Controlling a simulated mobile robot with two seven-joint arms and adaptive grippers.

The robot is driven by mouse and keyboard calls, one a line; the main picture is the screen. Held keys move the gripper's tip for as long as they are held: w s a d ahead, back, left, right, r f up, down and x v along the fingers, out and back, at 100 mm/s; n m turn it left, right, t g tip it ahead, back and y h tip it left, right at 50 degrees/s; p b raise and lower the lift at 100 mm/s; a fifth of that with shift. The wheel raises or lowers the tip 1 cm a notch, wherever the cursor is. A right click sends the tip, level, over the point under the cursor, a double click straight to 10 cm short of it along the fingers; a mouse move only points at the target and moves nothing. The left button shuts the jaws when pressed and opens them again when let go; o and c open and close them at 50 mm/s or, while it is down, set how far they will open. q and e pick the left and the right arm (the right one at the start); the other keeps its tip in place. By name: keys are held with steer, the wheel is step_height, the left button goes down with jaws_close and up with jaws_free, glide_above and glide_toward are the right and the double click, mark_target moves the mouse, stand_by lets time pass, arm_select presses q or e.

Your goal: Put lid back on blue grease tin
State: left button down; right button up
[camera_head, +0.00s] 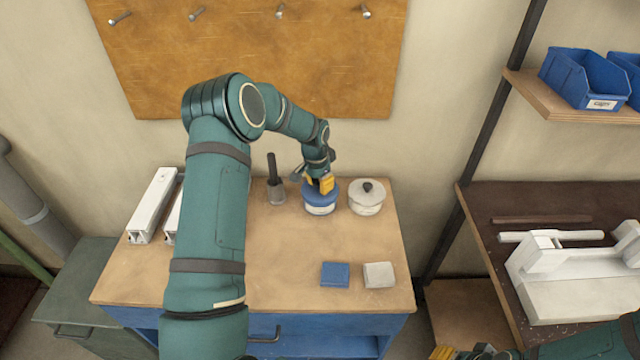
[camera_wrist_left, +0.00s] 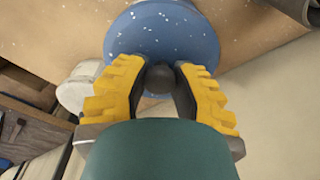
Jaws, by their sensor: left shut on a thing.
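The blue grease tin (camera_head: 320,209) stands near the back of the wooden bench, with a pale label band on its side. Its blue lid (camera_head: 312,189) is at the top of the tin, level as far as I can see. I cannot tell whether it is fully seated or slightly above. My left gripper (camera_head: 322,184) comes down from above and is shut on the lid's dark knob. In the left wrist view, the yellow fingers (camera_wrist_left: 158,82) sit either side of the knob, over the speckled blue lid (camera_wrist_left: 160,30). My right gripper (camera_head: 452,354) shows only partly at the bottom edge.
A white lidded tin (camera_head: 366,200) stands close to the right of the blue one. A dark-handled brush (camera_head: 275,185) stands to its left. White profiles (camera_head: 152,205) lie at the left. A blue block (camera_head: 335,275) and a grey block (camera_head: 379,275) lie in front.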

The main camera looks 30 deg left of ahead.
arm_select(q)
steer(key=shift+c, duration=0.8)
jaws_free()
steer(key=shift+r, duration=0.15)
steer(key=shift+r+p, duration=1.8)
steer(key=shift+r, duration=1.6)
jaws_close()
